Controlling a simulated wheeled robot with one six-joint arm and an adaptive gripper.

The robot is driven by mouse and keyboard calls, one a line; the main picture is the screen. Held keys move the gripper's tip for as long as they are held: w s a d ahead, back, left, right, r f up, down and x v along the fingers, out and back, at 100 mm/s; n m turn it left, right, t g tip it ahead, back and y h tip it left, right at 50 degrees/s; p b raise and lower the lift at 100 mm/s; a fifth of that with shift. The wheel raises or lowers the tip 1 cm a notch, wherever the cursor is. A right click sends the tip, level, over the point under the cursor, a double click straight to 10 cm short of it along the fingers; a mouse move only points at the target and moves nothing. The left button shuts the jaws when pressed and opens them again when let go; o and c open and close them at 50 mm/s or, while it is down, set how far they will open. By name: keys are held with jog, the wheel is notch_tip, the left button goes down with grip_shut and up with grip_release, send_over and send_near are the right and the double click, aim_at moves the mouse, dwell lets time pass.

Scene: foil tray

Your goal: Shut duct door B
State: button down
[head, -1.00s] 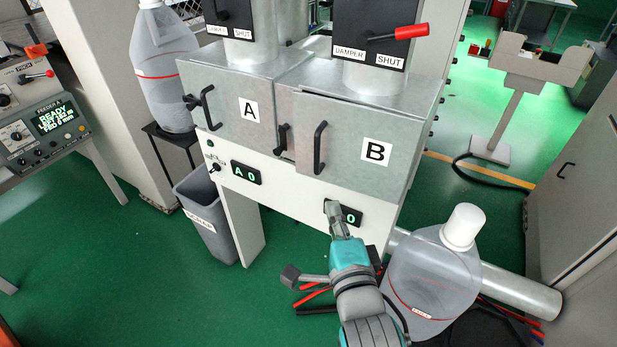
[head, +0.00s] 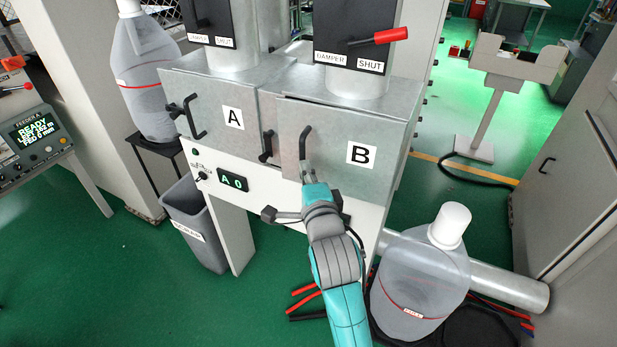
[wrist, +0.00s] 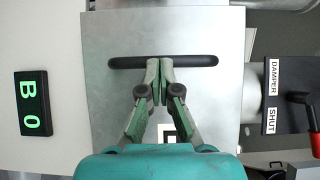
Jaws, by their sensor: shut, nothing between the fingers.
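Duct door B (head: 340,180) is a grey metal panel marked with a black B, at the front right of the duct box in the head view. A dark gap shows along its upper left edge, so it looks slightly ajar. Its black bar handle (head: 305,143) is near its left side. A black latch (head: 267,147) sits at the box just left of it. My gripper (head: 307,172) is in front of the door at the handle's lower end. In the wrist view the closed fingertips (wrist: 160,64) overlap the middle of the handle (wrist: 200,61). Whether they touch it is unclear.
Door A (head: 215,120) is to the left. Above door B is a damper plate (head: 345,50) with a red-gripped lever reading SHUT. A large clear jug (head: 420,290) stands on the right of my arm. A grey bin (head: 195,225) is lower left.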

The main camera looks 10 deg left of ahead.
dwell(0.3)
jog(key=shift+d+x, duration=0.2)
jog(key=shift+x, duration=0.8)
